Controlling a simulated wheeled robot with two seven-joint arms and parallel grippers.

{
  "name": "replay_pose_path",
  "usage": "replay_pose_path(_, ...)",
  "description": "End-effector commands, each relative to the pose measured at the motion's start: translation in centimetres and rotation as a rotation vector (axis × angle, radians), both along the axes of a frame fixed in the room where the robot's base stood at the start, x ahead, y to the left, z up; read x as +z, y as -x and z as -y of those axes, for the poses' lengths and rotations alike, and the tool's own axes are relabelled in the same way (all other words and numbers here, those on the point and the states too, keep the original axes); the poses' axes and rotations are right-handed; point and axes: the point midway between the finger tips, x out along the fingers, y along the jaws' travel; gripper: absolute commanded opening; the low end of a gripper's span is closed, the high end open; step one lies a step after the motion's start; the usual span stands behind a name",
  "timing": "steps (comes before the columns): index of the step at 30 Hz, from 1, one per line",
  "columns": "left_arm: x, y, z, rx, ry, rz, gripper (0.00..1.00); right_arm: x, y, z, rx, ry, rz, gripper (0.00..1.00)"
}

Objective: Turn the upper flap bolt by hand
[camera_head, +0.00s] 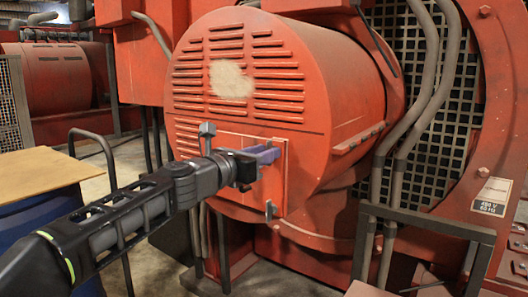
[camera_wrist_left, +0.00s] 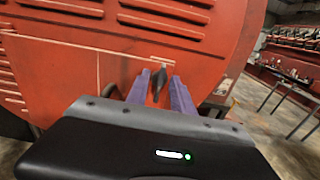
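The red flap (camera_head: 240,142) is a rectangular panel low on the round face of the red drum housing (camera_head: 240,50). A small grey bolt (camera_head: 270,210) shows near its lower right edge in the head view. My left gripper (camera_head: 268,154) is at the flap's upper right part, with its purple fingers toward the panel, and hides the spot behind it. In the left wrist view a dark grey bolt (camera_wrist_left: 158,83) stands between the two fingers (camera_wrist_left: 160,75). The fingers are apart, with a narrow gap seeming to show on each side of it. My right gripper is not in view.
A wooden board (camera_head: 45,170) lies on a blue drum (camera_head: 50,225) at the left. Grey conduits (camera_head: 407,140) and a dark metal frame (camera_head: 425,221) stand at the right. The left wrist view shows a railing (camera_wrist_left: 290,95) and open floor at right.

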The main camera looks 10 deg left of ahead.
Motion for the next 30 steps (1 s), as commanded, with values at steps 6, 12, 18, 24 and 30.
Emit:
replay_pose_path(6,0.04,-0.05,0.03,0.000,-0.001,0.001,0.28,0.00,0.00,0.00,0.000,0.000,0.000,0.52)
replay_pose_path(12,0.03,-0.04,0.03,0.000,-0.001,0.001,0.14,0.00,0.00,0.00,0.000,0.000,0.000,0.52)
replay_pose_path(18,0.02,-0.04,0.02,0.000,-0.001,0.001,0.00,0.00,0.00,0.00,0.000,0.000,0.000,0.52)
replay_pose_path(24,0.02,-0.04,0.02,0.000,-0.001,0.001,0.00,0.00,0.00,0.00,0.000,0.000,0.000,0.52)
replay_pose_path(30,0.01,-0.04,0.01,0.000,-0.003,0.002,0.00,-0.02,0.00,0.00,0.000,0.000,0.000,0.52)
